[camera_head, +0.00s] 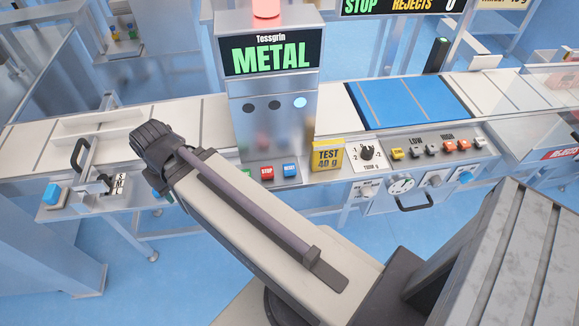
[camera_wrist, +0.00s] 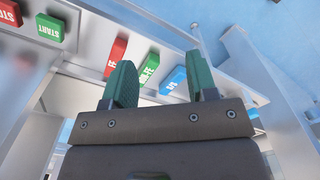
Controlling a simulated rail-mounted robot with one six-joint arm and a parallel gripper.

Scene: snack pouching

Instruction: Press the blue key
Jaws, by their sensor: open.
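The blue key (camera_wrist: 173,80) is in the wrist view, at the right end of a row of small keys on a grey metal panel, just left of my right finger. A green key (camera_wrist: 149,72) and a red key (camera_wrist: 116,56) sit to its left; their lettering looks upside down. My gripper (camera_wrist: 159,62) is open and empty, with the green key between its green fingers in the picture. I cannot tell whether a finger touches a key. In the head view my arm hides these three keys and my fingers.
A green START button (camera_wrist: 49,28) is farther left in the wrist view. The head view shows a red STOP button (camera_head: 267,172) and a separate blue RESET button (camera_head: 289,171) below the METAL detector (camera_head: 270,90). Another blue button (camera_head: 52,193) is at far left.

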